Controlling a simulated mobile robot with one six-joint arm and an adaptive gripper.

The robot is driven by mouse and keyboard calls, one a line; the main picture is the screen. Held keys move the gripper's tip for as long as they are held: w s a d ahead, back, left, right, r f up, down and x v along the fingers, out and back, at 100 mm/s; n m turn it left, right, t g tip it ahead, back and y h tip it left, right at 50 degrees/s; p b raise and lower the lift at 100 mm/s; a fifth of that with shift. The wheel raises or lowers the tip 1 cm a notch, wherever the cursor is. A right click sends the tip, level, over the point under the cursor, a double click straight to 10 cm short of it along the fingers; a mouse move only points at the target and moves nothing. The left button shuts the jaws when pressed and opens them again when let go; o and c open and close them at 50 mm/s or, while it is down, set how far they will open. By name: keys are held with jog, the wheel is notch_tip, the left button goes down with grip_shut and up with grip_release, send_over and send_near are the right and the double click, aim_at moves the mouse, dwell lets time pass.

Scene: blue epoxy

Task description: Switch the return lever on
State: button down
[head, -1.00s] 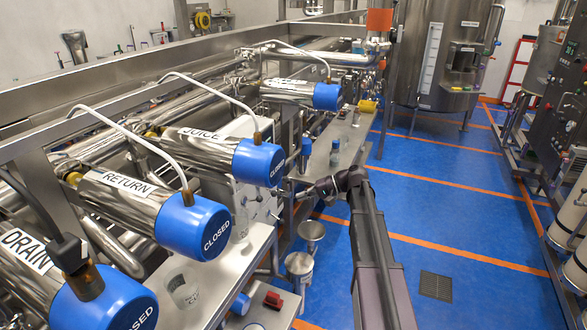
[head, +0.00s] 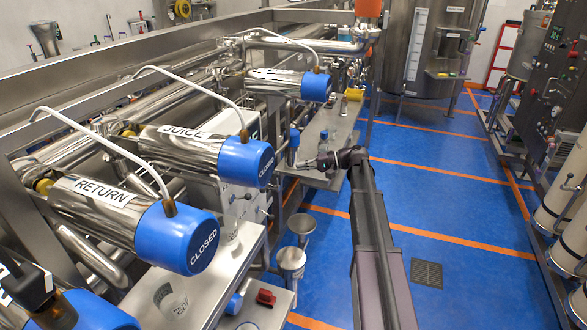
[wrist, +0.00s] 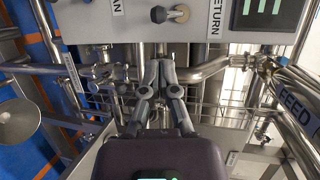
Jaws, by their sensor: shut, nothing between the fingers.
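A RETURN label (wrist: 215,18) is right of the lever; a partly cut-off label ending in "AN" is to the left. My gripper (wrist: 160,64) is shut and empty, its fingertips just below the panel's edge in the picture, apart from the lever.
Steel pipes and a wire grid lie behind my fingers. A FEED pipe (wrist: 294,103) is at right. In the head view, blue-capped RETURN (head: 178,238) and JUICE (head: 246,162) valves read CLOSED. A steel bench (head: 205,285) is below them. Blue floor (head: 450,190) is open at right.

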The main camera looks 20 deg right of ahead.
jog(key=b+x, duration=0.2)
jog(key=x, duration=0.7)
jog(key=shift+a, duration=0.2)
jog(key=shift+a, duration=0.15)
